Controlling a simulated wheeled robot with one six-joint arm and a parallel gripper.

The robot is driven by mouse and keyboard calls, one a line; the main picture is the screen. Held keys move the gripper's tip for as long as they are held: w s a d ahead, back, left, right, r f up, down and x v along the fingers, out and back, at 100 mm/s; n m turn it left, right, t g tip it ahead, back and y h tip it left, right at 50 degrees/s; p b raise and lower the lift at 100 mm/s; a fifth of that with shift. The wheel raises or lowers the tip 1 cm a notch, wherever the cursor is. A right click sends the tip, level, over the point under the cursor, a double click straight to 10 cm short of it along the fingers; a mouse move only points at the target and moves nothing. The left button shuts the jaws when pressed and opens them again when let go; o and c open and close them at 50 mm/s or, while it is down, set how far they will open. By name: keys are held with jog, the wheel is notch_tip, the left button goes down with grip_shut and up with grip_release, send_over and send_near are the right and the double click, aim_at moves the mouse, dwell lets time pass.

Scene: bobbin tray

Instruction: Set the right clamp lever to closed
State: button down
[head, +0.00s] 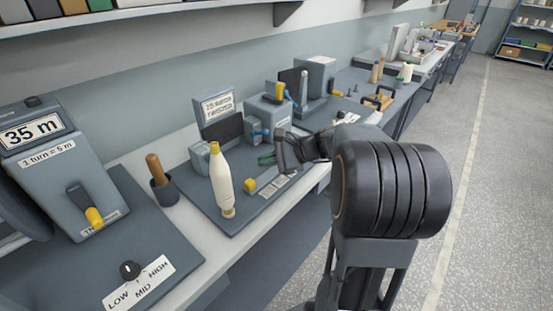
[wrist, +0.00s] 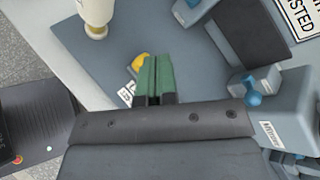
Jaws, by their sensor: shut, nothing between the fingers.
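My gripper (head: 267,160) has green fingertips, pressed together and empty, above the front part of the grey station board in the head view. The fingertips also show in the wrist view (wrist: 156,78). What looks like the right clamp is a grey block with a blue lever (head: 257,133), beside the dark panel under the sign. The blue lever also shows in the wrist view (wrist: 253,98), right of the fingertips and apart from them. I cannot tell its exact position. A second blue part (wrist: 192,4) shows at the wrist view's top edge.
A cream bobbin (head: 223,183) with a yellow tip stands upright left of my gripper. A yellow knob (head: 249,185) lies close to the fingertips, beside label plates. A grey machine (head: 268,112) stands behind. A cup with a wooden handle (head: 163,188) stands left.

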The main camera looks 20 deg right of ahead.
jog(key=w+d+f+m+t+b, duration=0.1)
jog(key=w+d+f+m+t, duration=0.1)
jog(key=d+m, duration=0.1)
jog(key=w+d+f+m+t+b, duration=0.1)
jog(key=w+d+m+t+b, duration=0.1)
jog(key=d, duration=0.4)
jog(key=w+d+f+m+t+b, duration=0.1)
jog(key=w+d+f+m+t, duration=0.1)
jog(key=d+m+t, duration=0.1)
jog(key=shift+w+d+f+m+t, duration=0.1)
jog(key=shift+d+f+m+t, duration=0.1)
jog(key=shift+d+t, duration=0.3)
jog(key=shift+w+d+f+m+t, duration=0.1)
jog(key=shift+d+f+t, duration=0.1)
jog(key=shift+d, duration=0.5)
jog(key=shift+w+r, duration=0.1)
jog(key=shift+w, duration=0.3)
send_near(261, 133)
jog(key=w, duration=0.1)
jog(key=w+a, duration=0.1)
jog(key=w+a+f, duration=0.1)
jog(key=w, duration=0.1)
jog(key=shift+a, duration=0.15)
